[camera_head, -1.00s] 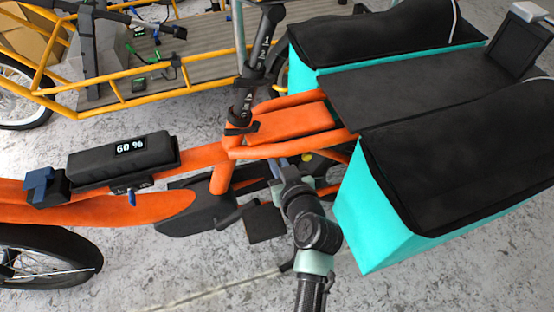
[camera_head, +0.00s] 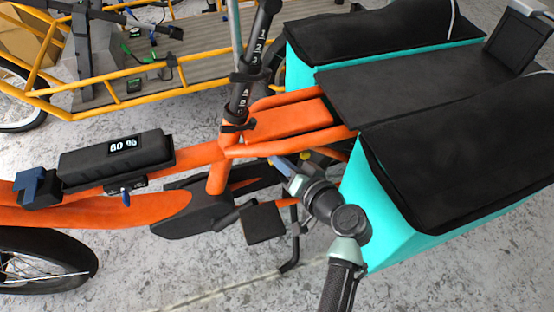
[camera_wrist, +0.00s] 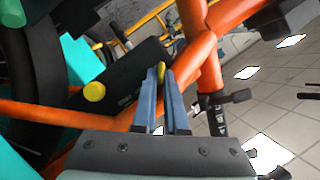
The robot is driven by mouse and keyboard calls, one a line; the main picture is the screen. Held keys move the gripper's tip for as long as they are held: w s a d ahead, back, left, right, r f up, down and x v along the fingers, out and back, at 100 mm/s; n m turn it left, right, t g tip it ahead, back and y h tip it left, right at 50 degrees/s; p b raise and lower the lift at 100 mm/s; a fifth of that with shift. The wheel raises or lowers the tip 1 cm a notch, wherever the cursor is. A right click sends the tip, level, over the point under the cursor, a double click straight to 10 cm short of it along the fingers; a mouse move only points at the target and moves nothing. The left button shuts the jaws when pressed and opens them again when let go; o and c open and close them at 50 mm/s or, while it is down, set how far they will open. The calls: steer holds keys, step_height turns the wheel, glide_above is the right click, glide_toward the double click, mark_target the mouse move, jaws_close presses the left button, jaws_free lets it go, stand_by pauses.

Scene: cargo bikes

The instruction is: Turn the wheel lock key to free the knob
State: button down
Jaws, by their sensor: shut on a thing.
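The wheel lock is a black body (camera_wrist: 130,72) beside the orange frame in the wrist view. Its round yellow knob (camera_wrist: 94,91) sits at the left. A small yellow key (camera_wrist: 161,70) shows between the tips of my gripper's blue fingers (camera_wrist: 163,85); the gripper is shut on it. The key's angle in the lock is hard to tell.
Orange bike frame tubes (camera_head: 290,122) run close above my gripper. A turquoise pannier (camera_head: 368,215) stands close to the right of my arm. A black pedal (camera_head: 264,222) and a kickstand (camera_head: 294,250) are near below. A yellow cargo bike (camera_head: 140,88) stands behind.

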steer(key=shift+d+f+m+t+y+b, duration=0.1)
steer(key=shift+f+m+t+y+b, duration=0.15)
steer(key=shift+m+y+b, duration=0.75)
steer(key=shift+d+f+m+t+y+b, duration=0.1)
steer(key=shift+m+t+y, duration=0.15)
steer(key=shift+m, duration=1.4)
steer(key=shift+f+m+t+y+b, duration=0.2)
steer(key=shift+m+y+b, duration=0.35)
steer(key=shift+m, duration=0.8)
steer(key=c, duration=1)
jaws_free()
steer(key=shift+o, duration=0.2)
steer(key=p+v, duration=0.4)
steer(key=v, duration=0.9)
